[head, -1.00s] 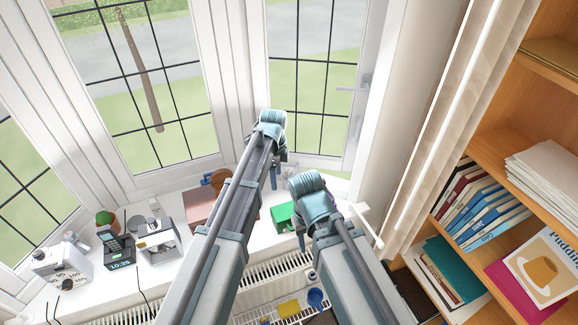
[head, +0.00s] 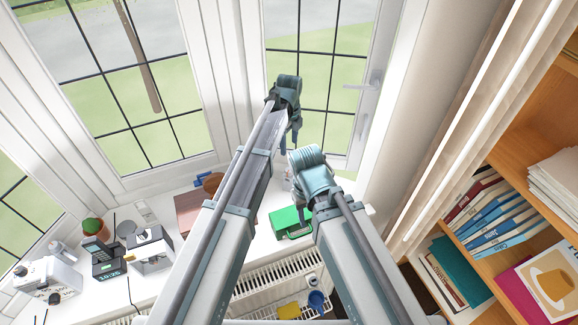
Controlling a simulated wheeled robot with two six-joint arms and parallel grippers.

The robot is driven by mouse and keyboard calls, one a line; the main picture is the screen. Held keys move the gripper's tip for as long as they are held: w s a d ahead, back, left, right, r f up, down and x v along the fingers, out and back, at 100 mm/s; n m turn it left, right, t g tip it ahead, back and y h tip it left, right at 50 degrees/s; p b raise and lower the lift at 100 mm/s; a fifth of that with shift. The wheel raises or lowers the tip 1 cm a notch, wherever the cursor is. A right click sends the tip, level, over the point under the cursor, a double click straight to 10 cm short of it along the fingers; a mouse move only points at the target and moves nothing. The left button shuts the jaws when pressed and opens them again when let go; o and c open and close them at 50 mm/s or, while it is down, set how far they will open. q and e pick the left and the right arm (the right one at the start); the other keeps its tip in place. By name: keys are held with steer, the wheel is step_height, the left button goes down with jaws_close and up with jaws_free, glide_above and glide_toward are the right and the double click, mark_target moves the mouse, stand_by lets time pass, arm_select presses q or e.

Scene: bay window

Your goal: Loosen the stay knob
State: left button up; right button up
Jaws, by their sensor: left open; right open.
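The casement window (head: 357,125) on the right has a lever handle (head: 362,86) on its frame. I cannot make out the stay knob; my arms cover part of the sill near that window. My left gripper (head: 289,138) is open in front of the lower pane of this window, with its fingers pointing down and nothing seen between them. My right gripper (head: 302,213) is open and lower, just above the sill beside a green box (head: 284,222). Its fingertips are partly hidden by its own wrist.
The white sill (head: 262,222) also bears a reddish-brown box (head: 188,212), a cordless phone (head: 104,262), a potted cactus (head: 93,228) and a white boxy device (head: 45,277). A radiator (head: 262,283) stands below. A curtain (head: 455,120) and bookshelf (head: 490,215) bound the right side.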

mark_target(289, 170)
arm_select(q)
step_height(289, 170, down, 14)
steer(key=b, duration=1.3)
steer(key=shift+b, duration=0.35)
steer(key=shift+r, duration=0.1)
steer(key=shift+c, duration=0.2)
jaws_close()
